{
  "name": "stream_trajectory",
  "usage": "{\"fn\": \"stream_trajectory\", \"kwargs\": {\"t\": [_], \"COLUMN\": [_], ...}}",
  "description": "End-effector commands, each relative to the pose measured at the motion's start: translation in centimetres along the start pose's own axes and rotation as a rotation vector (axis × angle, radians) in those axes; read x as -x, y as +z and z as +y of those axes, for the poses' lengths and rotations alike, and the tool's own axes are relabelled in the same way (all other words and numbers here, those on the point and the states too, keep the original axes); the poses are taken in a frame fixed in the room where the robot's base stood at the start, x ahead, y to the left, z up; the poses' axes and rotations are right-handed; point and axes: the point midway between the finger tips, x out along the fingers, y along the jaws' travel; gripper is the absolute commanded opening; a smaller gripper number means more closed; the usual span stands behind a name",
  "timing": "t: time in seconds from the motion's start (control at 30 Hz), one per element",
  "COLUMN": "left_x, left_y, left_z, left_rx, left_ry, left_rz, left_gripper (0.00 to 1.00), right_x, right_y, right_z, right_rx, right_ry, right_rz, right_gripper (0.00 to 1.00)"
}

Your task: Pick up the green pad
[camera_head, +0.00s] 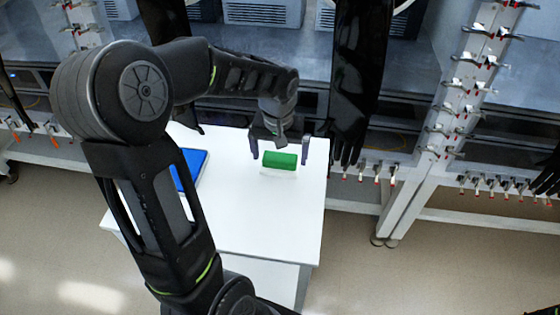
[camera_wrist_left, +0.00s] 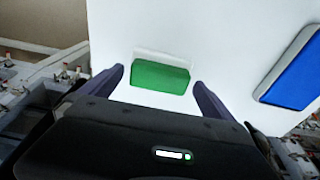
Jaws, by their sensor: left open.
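The green pad (camera_head: 279,160) lies on the white table (camera_head: 270,220), with a pale strip along its edge. My left gripper (camera_head: 279,158) is over the far side of the table, open, with one finger to each side of the pad. In the left wrist view the green pad (camera_wrist_left: 160,77) shows between and a little beyond the two open fingertips (camera_wrist_left: 158,78). I see no finger touching it. The exact height of the fingers above the table is hard to tell. My right gripper is in neither view.
A blue pad or tray (camera_head: 187,168) lies on the table to the left, partly behind my arm; it also shows in the left wrist view (camera_wrist_left: 292,70). Black hanging gloves (camera_head: 355,85) and a rack with valves (camera_head: 465,85) stand just beyond the table. The table's front is clear.

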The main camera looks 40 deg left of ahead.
Motion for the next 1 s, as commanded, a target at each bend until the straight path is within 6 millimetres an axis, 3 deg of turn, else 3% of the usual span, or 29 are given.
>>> {"fn": "stream_trajectory", "kwargs": {"t": [0.1, 0.23, 0.8, 1.0], "left_x": [-1.8, -2.8, -2.8, -2.8], "left_y": [0.0, 0.0, -0.1, -0.1], "left_z": [0.0, 0.0, 0.0, 0.0], "left_rx": [0.0, -0.001, -0.001, -0.001], "left_ry": [-0.001, -0.001, 0.0, 0.0], "left_rz": [-0.005, -0.002, 0.0, 0.0], "left_gripper": [1.0, 1.0, 1.0, 0.85], "right_x": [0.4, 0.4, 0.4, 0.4], "right_y": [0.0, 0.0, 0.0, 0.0], "right_z": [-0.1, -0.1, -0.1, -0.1], "right_rx": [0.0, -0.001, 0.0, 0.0], "right_ry": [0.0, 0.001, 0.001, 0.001], "right_rz": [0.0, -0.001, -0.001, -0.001], "right_gripper": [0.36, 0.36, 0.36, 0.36]}}
